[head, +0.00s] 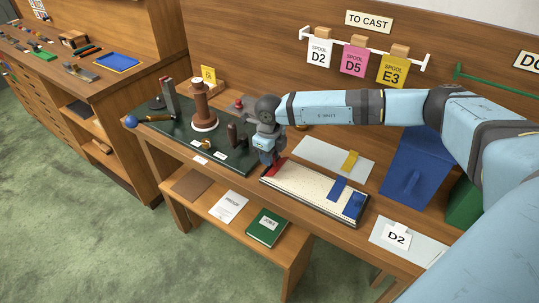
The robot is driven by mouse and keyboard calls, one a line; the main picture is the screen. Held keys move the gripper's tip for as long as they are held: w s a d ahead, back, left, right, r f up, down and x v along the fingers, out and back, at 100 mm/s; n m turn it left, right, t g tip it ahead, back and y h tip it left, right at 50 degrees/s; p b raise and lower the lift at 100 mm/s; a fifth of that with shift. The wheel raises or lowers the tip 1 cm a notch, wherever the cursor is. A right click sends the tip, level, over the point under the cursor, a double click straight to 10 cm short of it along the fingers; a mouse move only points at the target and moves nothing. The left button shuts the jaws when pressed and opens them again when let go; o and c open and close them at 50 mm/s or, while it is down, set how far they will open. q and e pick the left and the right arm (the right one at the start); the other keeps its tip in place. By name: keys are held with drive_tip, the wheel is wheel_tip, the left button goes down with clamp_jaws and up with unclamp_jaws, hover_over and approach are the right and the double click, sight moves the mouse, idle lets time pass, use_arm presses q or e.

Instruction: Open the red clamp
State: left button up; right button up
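A small red part (278,168), which looks like the red clamp, shows at the left end of a long pale tray with dark edges (305,187). My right gripper (268,160) points down at this end, right beside or over the red part. The gripper and wrist partly hide the red part, so I cannot tell whether they touch or how the clamp is set. The fingers are small and dark, and their gap cannot be made out. My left gripper is not in view.
Blue pieces (354,205) lie on the tray's right end.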

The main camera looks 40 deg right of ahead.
drive_tip(key=shift+w+a+f+g+h+p, duration=0.1)
drive_tip(key=shift+w+a+g+h+p, duration=0.25)
drive_tip(key=shift+g, duration=0.55)
drive_tip(key=shift+w+d+f+g+h, duration=0.15)
drive_tip(key=shift+g+h, duration=0.1)
drive_tip(key=shift+g, duration=0.25)
drive_tip(key=shift+w+a+f+g+h, duration=0.1)
drive_tip(key=shift+w+g+h, duration=0.1)
drive_tip(key=shift+g, duration=0.3)
drive_tip(key=o, duration=0.9)
drive_tip(key=shift+c, duration=0.2)
drive_tip(key=shift+r, duration=0.1)
drive_tip(key=b+v, duration=0.1)
drive_tip(key=v, duration=1.2)
drive_tip(key=shift+r, duration=0.35)
drive_tip(key=shift+w, duration=0.1)
